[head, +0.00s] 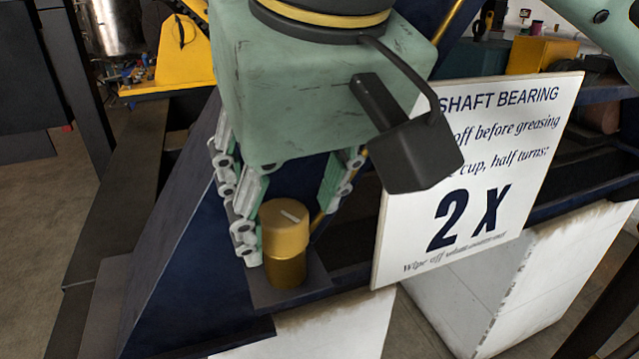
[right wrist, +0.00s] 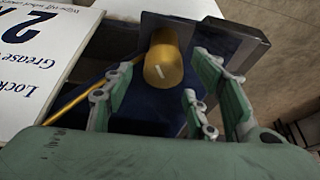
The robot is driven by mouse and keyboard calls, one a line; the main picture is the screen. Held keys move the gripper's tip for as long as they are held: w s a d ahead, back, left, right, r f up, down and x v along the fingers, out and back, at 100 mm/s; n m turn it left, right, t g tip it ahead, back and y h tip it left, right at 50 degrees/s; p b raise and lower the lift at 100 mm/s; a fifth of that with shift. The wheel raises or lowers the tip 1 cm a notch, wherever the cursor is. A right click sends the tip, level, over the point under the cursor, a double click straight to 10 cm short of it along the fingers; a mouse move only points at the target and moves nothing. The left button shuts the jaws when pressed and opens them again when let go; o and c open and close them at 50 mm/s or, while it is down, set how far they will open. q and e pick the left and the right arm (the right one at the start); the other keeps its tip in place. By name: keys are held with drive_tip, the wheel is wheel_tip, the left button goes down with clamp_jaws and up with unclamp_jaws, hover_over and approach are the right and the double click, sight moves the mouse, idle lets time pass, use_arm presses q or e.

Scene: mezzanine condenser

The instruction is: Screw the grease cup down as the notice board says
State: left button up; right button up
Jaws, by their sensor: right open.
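The brass grease cup (head: 285,238) stands upright on a dark bracket (head: 262,294), with a pale line marked across its top. It also shows in the right wrist view (right wrist: 166,60). My right gripper (head: 290,208) points down over the cup, its green and grey fingers open and spread on either side of it. I see no clear contact, and one finger overlaps the cup's left edge in the head view. The white notice board (head: 420,230) reads "shaft bearing", "off before greasing", "cup, half turns: 2 X"; my gripper hides part of the text. My left gripper is out of view.
The notice board stands close to the right of my right gripper; its edge also shows in the right wrist view (right wrist: 45,62). A dark blue frame (head: 190,240) lies left of the cup. White blocks (head: 560,265) stand below. A yellow machine part (head: 185,55) is behind.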

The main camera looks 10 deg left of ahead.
drive_tip(key=v, duration=0.9)
drive_tip(key=shift+r, duration=0.35)
drive_tip(key=shift+d, duration=0.15)
